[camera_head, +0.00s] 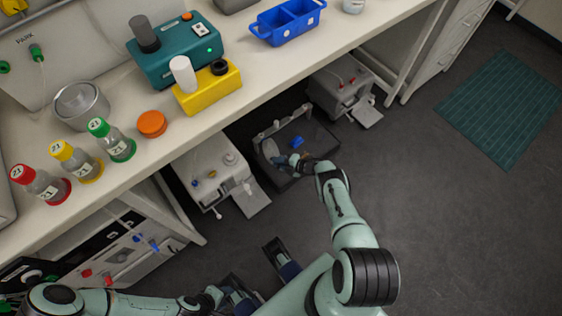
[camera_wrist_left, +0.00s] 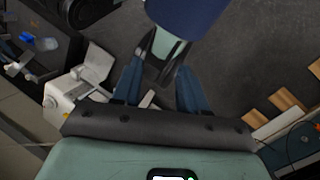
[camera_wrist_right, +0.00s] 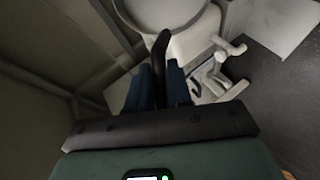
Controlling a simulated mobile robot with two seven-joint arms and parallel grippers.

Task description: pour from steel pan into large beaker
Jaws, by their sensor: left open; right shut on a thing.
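My right gripper (camera_head: 288,161) reaches below the bench. In the right wrist view its fingers (camera_wrist_right: 160,88) are shut on the dark handle of a pale grey round vessel, seemingly the steel pan (camera_wrist_right: 165,10), which is cut off by the top edge. In the head view the pan (camera_head: 269,148) is small beside the gripper; its contents cannot be made out. A round, grey, glassy vessel, probably the large beaker (camera_head: 82,104), stands on the bench at left. My left gripper (camera_head: 238,294) is low at the bottom of the head view; in the left wrist view its fingers (camera_wrist_left: 158,88) are apart and empty.
Red-, yellow- and green-capped bottles (camera_head: 75,160) stand along the bench edge near the beaker. An orange lid (camera_head: 152,123), yellow block (camera_head: 207,91), teal device (camera_head: 175,52) and blue tray (camera_head: 288,22) are also there. Grey machines (camera_head: 213,168) stand below.

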